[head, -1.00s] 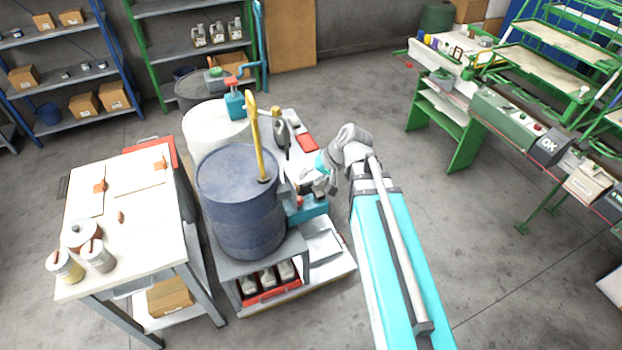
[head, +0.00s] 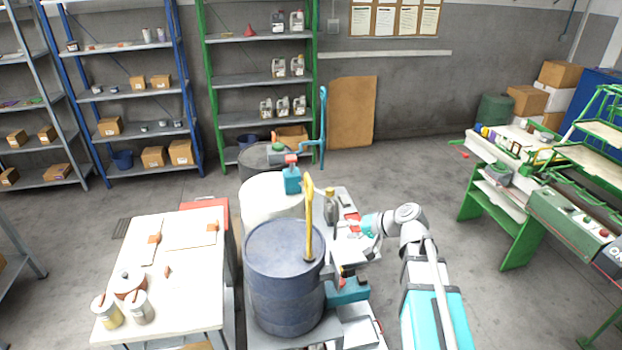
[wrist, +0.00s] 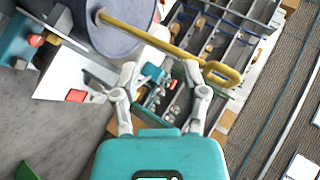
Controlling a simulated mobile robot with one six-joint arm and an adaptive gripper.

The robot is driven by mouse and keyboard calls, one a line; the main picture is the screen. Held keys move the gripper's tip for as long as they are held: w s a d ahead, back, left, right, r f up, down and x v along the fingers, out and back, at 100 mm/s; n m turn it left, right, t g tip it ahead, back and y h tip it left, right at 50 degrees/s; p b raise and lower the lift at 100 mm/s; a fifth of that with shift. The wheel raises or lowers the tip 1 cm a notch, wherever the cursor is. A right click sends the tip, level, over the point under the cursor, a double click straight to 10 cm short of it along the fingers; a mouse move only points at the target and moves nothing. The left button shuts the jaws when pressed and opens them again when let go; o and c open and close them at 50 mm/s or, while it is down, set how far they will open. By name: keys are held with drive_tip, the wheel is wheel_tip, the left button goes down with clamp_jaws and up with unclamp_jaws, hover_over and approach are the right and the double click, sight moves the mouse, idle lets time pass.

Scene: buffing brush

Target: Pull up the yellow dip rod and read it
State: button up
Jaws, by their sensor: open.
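The yellow dip rod (head: 309,225) stands upright out of the top of the blue drum (head: 284,290), with its loop handle uppermost. In the wrist view the rod (wrist: 150,38) runs slantwise from the drum top to its loop end at the right, beyond my fingertips. My gripper (head: 348,229) is to the right of the rod in the head view, pointing towards it. In the wrist view my gripper (wrist: 160,76) is open, with nothing held between the fingers. The rod's lower part is hidden inside the drum, and no markings on it can be read.
A white drum (head: 265,195) with a teal pump (head: 292,180) stands behind the blue drum. A workbench (head: 180,265) with cans is at the left. Red and teal equipment crowds the drum's right side. Open floor lies between the drums and the green conveyor (head: 515,180).

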sight(309, 178)
drive_tip(key=w+r+m+t+y+p, duration=0.2)
drive_tip(key=w+r, duration=0.3)
drive_tip(key=r, duration=0.5)
drive_tip(key=shift+w+d+t+y, duration=0.15)
drive_tip(key=shift+w+t+y, duration=0.2)
drive_tip(key=shift+t+y, duration=0.4)
drive_tip(key=b+x, duration=0.1)
drive_tip(key=x, duration=1.3)
drive_tip(key=shift+s+b, duration=0.15)
drive_tip(key=shift+b, duration=0.2)
clamp_jaws()
